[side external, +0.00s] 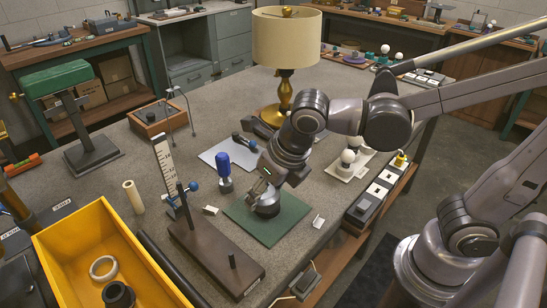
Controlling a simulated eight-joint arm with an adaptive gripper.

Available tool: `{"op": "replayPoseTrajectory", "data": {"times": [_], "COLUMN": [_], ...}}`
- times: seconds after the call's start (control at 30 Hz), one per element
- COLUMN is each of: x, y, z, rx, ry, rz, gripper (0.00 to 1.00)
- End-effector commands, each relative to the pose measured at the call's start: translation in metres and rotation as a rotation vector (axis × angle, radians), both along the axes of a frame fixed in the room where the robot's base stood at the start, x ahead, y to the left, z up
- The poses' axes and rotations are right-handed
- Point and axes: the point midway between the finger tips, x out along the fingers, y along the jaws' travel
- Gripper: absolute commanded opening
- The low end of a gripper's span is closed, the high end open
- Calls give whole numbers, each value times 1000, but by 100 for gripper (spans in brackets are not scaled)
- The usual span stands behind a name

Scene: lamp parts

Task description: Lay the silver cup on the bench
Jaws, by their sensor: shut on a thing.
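My gripper (268,186) points down over a green mat (246,226) on the grey bench (320,86). It is shut on the silver cup (268,206), a small rounded metal piece at its tips. The cup is at or just above the mat; I cannot tell whether it touches. The fingers and wrist hide its upper part.
A brass lamp with a cream shade (287,37) stands behind my arm. A yellow bin (75,235) is front left. Bulbs on a pale tray (348,170) are right.

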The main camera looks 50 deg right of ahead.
Motion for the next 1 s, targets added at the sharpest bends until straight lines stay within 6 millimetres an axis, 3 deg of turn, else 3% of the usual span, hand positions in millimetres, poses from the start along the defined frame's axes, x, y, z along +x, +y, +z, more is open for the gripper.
{"op": "replayPoseTrajectory", "data": {"times": [0.17,0.47,0.8,1.0], "x": [5,2,-45,-73], "y": [-29,-138,-253,-290], "z": [1,-10,-20,-23], "rx": [1,8,7,2], "ry": [6,25,18,6], "rz": [-105,-615,-1234,-1476], "gripper": [31,31,31,31]}}
